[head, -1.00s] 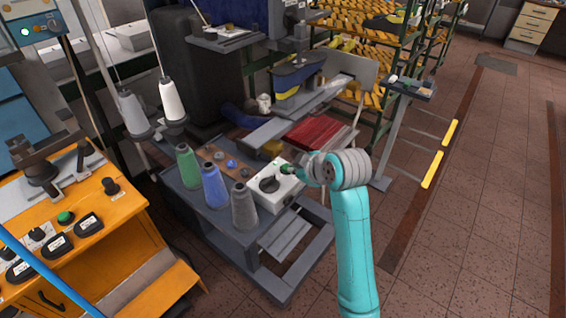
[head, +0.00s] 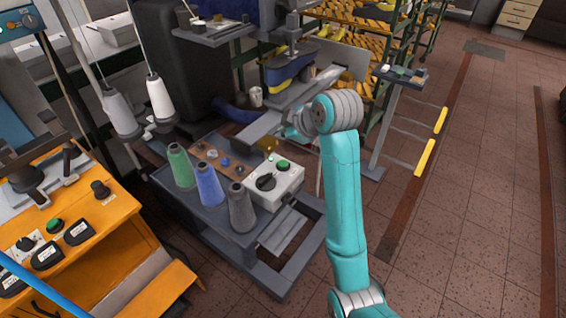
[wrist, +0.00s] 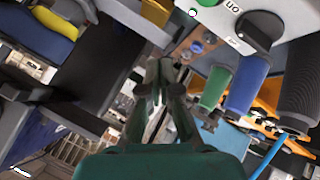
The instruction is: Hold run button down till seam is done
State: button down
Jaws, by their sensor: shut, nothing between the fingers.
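A white control box (head: 278,186) stands on the grey machine bench, with a black rotary knob (head: 266,182) and a green button (head: 283,165) on top. The green button is uncovered in the head view. In the wrist view the box (wrist: 225,42) is at the upper right, with its black knob (wrist: 256,28) and part of the green button (wrist: 194,13) at the top edge. My gripper (head: 284,131) is above and behind the box, apart from the button. Its fingers (wrist: 166,72) are shut and empty. The sewing machine head (head: 290,68) is behind; the seam area is hidden by my arm.
Green (head: 179,166), blue (head: 209,184) and grey (head: 241,208) thread cones stand left of the box. An orange bench (head: 105,240) with another green button (head: 54,226) is at the left. A control stand (head: 384,125) is right of my arm. The floor at right is clear.

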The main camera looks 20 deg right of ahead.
aim_at(284, 165)
jog(key=shift+f, duration=3.8)
jog(key=shift+f, duration=0.2)
jog(key=shift+f, duration=0.2)
